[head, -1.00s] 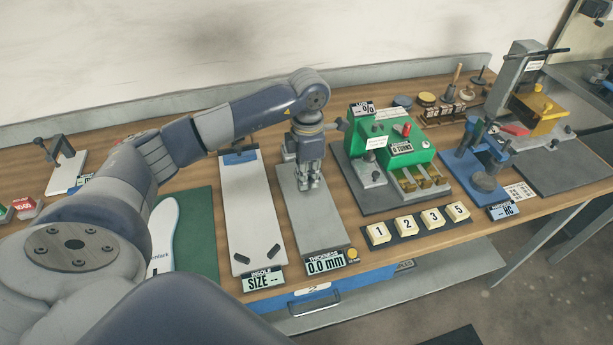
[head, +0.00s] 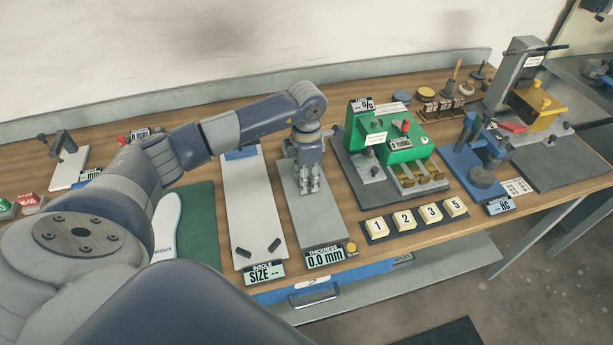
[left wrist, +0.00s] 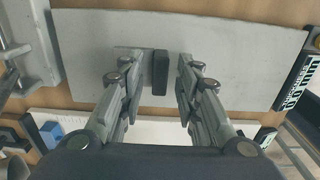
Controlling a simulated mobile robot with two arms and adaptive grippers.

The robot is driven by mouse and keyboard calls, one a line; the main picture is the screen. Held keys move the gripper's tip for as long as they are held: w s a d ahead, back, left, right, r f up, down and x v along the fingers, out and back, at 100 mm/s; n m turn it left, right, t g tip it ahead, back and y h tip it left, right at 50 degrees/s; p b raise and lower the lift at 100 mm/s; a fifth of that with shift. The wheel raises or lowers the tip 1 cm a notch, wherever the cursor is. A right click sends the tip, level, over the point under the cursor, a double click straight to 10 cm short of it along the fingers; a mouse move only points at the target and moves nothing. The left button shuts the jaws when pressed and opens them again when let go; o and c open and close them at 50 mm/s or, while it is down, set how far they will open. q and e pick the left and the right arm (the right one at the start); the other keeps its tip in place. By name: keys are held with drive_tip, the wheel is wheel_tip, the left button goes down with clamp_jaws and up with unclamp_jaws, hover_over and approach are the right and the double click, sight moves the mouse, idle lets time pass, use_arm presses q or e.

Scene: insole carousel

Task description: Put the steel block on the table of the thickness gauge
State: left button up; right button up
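The thickness gauge is a long grey plate (head: 318,222) with a "THICKNESS 0.0 mm" display (head: 325,257) at its front end. My left gripper (head: 308,189) points down low over this plate. In the left wrist view the gripper (left wrist: 160,75) is open, its fingers on either side of a small dark block-like piece (left wrist: 160,72), with gaps on both sides. A flat grey square (left wrist: 128,53) lies beside that piece on the plate. I cannot tell for sure which of these is the steel block. The gauge's rear is partly hidden by my gripper. My right gripper is not in view.
The white insole size board (head: 250,205) lies just left of the gauge. The green machine (head: 390,140) stands close on its right, with numbered blocks (head: 415,218) in front. A blue stand (head: 480,165) is further right. A green mat (head: 200,220) lies left.

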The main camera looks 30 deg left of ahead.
use_arm(q)
drive_tip(key=shift+r, duration=0.5)
wheel_tip(320, 180, up, 11)
drive_tip(key=b, duration=0.3)
drive_tip(key=shift+r, duration=0.2)
